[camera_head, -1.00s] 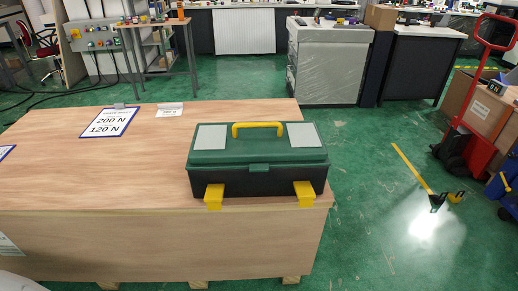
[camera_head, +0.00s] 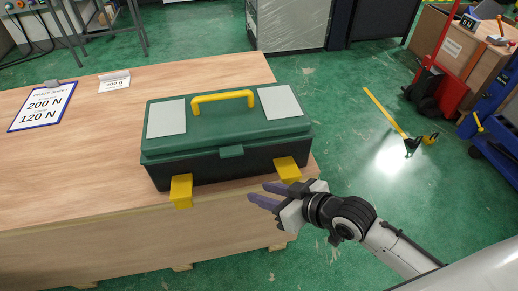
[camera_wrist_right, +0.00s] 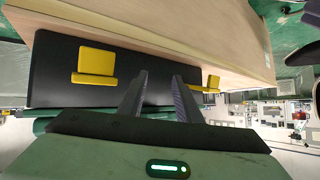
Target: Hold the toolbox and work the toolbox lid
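The toolbox has a dark green lid (camera_head: 225,125) with two grey panels and a yellow handle (camera_head: 222,97). Its lid is shut on the black body (camera_head: 225,168). It stands on the crate's front right corner. Two yellow latches, left (camera_head: 181,190) and right (camera_head: 287,169), hang on its front; two also show in the wrist view (camera_wrist_right: 96,62). My right gripper (camera_head: 258,191) is open and empty in front of the toolbox, just below the right latch. In the wrist view its fingers (camera_wrist_right: 159,78) are apart before the black front, between the latches. My left gripper is out of view.
The wooden crate (camera_head: 90,185) bears a framed sheet (camera_head: 43,106) reading 200 N and 120 N and a small card (camera_head: 115,80). A red hand truck (camera_head: 440,90) and a blue cart (camera_head: 495,130) stand at the right.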

